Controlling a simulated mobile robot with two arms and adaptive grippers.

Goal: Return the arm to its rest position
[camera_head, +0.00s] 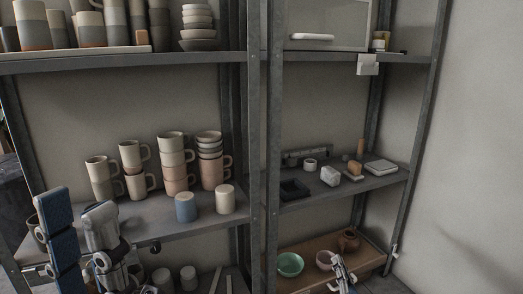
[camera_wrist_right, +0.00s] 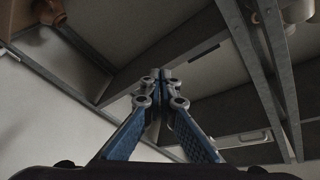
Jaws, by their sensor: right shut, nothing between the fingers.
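My right gripper (camera_wrist_right: 161,76) is shut and empty in the right wrist view, its two blue fingers meeting at the tips. In the head view the right gripper (camera_head: 339,268) shows at the bottom, in front of the lowest right shelf and overlapping the pink bowl (camera_head: 325,260) in the picture. My left gripper (camera_head: 85,245) is at the lower left of the head view, in front of the left shelving. Its blue and grey parts are partly cut off by the frame, and I cannot tell how its fingers stand.
Grey shelving fills the view. The left middle shelf (camera_head: 205,229) holds stacked mugs (camera_head: 172,160) and two cups. The right middle shelf (camera_head: 325,193) holds small blocks and dishes. A green bowl (camera_head: 290,264) and a brown pot (camera_head: 348,240) stand low right. Bare wall (camera_head: 475,140) lies beyond.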

